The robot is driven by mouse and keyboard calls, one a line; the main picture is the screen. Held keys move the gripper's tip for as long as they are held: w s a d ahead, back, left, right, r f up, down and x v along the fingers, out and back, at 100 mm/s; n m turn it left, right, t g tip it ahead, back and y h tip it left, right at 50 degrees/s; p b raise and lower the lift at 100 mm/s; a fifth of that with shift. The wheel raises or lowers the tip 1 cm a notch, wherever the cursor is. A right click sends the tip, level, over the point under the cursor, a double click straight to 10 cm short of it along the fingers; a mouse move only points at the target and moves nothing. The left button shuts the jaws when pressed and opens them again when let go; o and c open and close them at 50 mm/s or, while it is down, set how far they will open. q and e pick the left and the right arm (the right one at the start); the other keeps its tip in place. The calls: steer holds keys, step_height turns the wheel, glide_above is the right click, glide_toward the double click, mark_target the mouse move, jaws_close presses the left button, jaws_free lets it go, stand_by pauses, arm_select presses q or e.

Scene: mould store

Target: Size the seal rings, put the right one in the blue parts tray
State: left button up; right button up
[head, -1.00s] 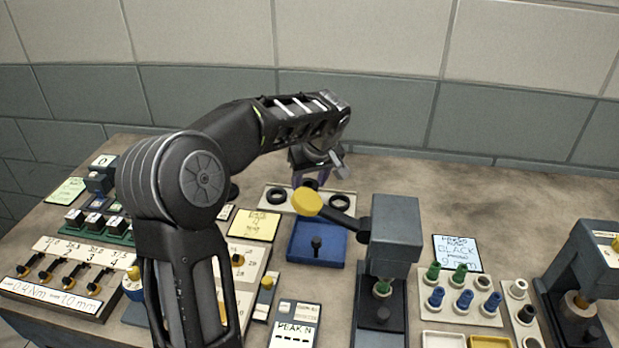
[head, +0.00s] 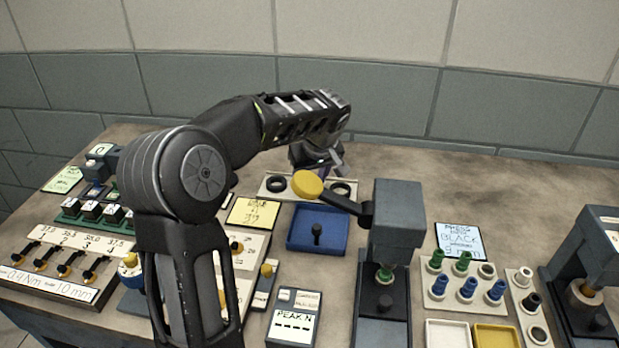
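A pale strip (head: 264,194) on the bench holds black seal rings: one at its left end (head: 276,184) and one at its right end (head: 344,188). The middle of the strip is hidden behind a yellow lever knob. The blue parts tray (head: 300,243) lies just in front of the strip, with a small black knobbed peg (head: 317,233) standing in it. My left gripper (head: 322,170) points down above or just behind the strip. Its fingertips are partly hidden and too small to show whether they are open or hold anything. My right gripper is out of view.
A dark press (head: 397,225) with a yellow-knobbed lever (head: 308,184) stands right of the tray. Another press (head: 590,270) stands far right. A rack of green and blue bushings (head: 450,291) lies between them. A peak-force meter (head: 293,318) lies in front. The back right bench is clear.

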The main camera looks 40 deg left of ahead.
arm_select(q)
steer(key=shift+f+b, duration=0.55)
steer(key=shift+b, duration=0.55)
stand_by(1.8)
steer(key=o, duration=1.5)
steer(key=shift+o, duration=0.8)
steer(key=shift+o, duration=1.4)
steer(key=shift+r, duration=0.1)
step_height(320, 180, up, 7)
steer(key=p, duration=0.5)
steer(key=shift+r, duration=0.2)
